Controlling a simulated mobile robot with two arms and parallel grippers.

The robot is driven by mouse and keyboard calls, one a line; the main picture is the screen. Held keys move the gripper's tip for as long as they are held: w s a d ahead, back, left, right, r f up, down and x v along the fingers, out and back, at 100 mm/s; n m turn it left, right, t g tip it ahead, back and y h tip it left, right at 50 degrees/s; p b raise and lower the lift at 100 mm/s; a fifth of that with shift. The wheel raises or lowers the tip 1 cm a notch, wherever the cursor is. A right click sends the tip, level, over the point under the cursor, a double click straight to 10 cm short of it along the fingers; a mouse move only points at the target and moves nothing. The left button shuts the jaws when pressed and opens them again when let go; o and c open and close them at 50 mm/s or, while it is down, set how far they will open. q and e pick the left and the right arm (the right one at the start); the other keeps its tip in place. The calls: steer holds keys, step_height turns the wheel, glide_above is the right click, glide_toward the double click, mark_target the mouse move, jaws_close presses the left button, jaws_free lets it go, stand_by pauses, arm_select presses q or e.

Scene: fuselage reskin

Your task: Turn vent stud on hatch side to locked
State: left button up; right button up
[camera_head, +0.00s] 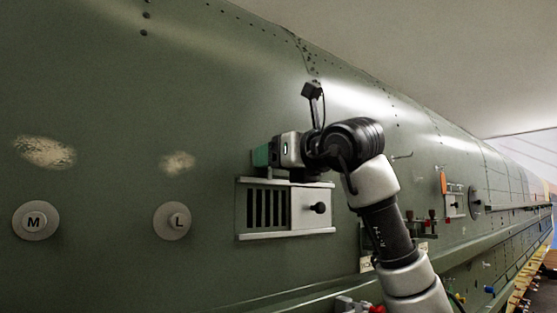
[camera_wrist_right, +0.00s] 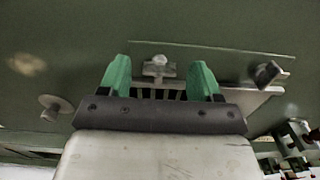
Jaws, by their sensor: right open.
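A small silver stud (camera_wrist_right: 157,70) with a crosswise head shows above the slots in the right wrist view. My right gripper (camera_head: 262,156) is at the vent's top edge and hides the stud in the head view. Its green fingers (camera_wrist_right: 160,62) are open, one on each side of the stud, with visible gaps. I cannot tell how deep they reach. My left gripper is not in view.
Fittings and an orange tag (camera_head: 443,181) are farther right. A ledge (camera_head: 300,291) runs below.

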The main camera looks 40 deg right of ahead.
steer(key=shift+f, duration=0.1)
steer(key=s+b, duration=0.4)
steer(key=s, duration=0.6)
steer(key=shift+s+d, duration=0.35)
steer(key=shift+d, duration=0.05)
